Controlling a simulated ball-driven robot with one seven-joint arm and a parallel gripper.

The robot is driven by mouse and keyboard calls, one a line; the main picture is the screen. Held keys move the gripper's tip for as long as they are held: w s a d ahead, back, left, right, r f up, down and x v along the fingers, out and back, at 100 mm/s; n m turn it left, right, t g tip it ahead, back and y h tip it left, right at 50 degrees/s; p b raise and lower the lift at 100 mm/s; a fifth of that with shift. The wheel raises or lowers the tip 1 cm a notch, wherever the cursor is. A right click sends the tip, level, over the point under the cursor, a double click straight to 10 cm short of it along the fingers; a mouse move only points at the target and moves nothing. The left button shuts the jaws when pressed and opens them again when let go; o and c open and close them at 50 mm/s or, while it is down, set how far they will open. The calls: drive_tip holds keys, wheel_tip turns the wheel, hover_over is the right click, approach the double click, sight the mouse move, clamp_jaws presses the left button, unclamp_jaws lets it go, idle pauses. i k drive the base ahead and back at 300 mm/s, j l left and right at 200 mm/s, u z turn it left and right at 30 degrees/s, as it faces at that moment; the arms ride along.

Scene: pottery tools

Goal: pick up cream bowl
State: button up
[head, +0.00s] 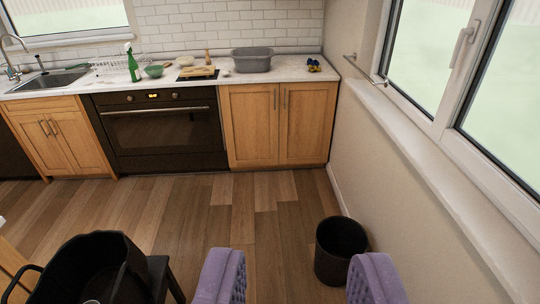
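A small, pale cream, rounded thing (186,61) sits at the back of the far counter, behind a wooden board (198,72). It may be the cream bowl, but it is too small to be sure. A second small pale thing (225,73) lies to the right of the board. A green bowl (154,71) stands to the left of the board. The counter is well away, across the floor.
The far counter (290,66) also holds a green spray bottle (133,66), a grey tub (251,60) and a blue-yellow object (313,65). Wooden floor (190,215) is clear before the oven.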

sight(187, 62)
drive_tip(key=i+u, duration=0.15)
drive_tip(key=i, duration=0.4)
drive_tip(key=i+u, duration=0.1)
drive_tip(key=i, duration=0.5)
drive_tip(key=i+l+u, duration=0.15)
drive_tip(key=i, duration=0.4)
drive_tip(key=i+l+u, duration=0.1)
drive_tip(key=i, duration=0.45)
drive_tip(key=i+l+u, duration=0.15)
drive_tip(key=i+l, duration=0.15)
drive_tip(key=i, duration=0.25)
drive_tip(key=i+j+u, duration=0.1)
drive_tip(key=i+u, duration=0.25)
drive_tip(key=i, duration=3.55)
drive_tip(key=l, duration=0.1)
